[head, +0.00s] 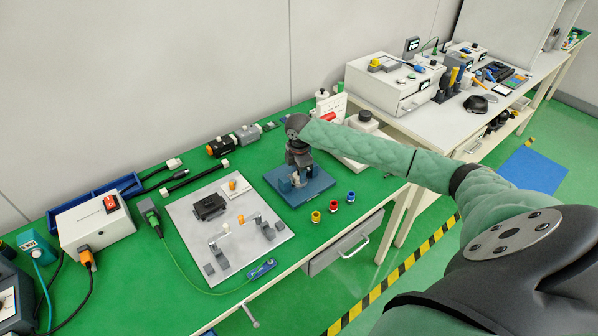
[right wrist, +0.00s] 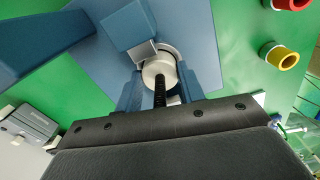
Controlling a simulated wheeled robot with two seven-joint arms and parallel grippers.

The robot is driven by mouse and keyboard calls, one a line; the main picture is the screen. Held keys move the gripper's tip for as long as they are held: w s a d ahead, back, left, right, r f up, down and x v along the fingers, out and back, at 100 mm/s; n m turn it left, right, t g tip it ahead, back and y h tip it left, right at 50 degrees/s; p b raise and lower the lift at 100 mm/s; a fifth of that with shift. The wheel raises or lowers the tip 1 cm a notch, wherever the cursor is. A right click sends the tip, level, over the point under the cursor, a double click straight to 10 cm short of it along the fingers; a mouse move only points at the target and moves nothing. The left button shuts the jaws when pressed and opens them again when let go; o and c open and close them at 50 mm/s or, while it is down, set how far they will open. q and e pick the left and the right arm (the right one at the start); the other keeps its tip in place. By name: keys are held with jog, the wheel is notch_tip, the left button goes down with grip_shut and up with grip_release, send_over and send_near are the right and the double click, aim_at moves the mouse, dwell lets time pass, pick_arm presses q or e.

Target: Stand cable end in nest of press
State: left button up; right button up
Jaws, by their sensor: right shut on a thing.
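My right gripper (head: 298,174) reaches down over the blue base plate of the press (head: 319,186), right of the middle of the green bench. In the right wrist view its two fingers (right wrist: 160,88) are shut on the cable end (right wrist: 157,67), a pale round head with a black stem. The head lies in front of a grey ring that looks like the nest (right wrist: 172,48); I cannot tell whether it is inside or above it. The blue press frame (right wrist: 50,42) and a blue block (right wrist: 127,24) stand close by. My left gripper is not in view.
Red, yellow and blue ringed cups (head: 333,205) stand right of the press. A light grey board with fixtures (head: 190,215) lies to the left. Black cables with white ends (head: 195,178) lie behind it. A white box (head: 95,222) stands further left.

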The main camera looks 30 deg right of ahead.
jog(key=shift+f, duration=0.1)
jog(key=o, duration=1)
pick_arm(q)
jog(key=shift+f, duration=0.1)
pick_arm(e)
jog(key=shift+r, duration=0.45)
notch_tip(320, 180, up, 10)
jog(key=b, duration=0.4)
jog(key=shift+r, duration=0.15)
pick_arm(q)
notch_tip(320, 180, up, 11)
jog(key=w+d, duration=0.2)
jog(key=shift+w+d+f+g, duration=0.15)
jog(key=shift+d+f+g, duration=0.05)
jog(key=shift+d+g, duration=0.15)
pick_arm(e)
jog(key=shift+r, duration=0.55)
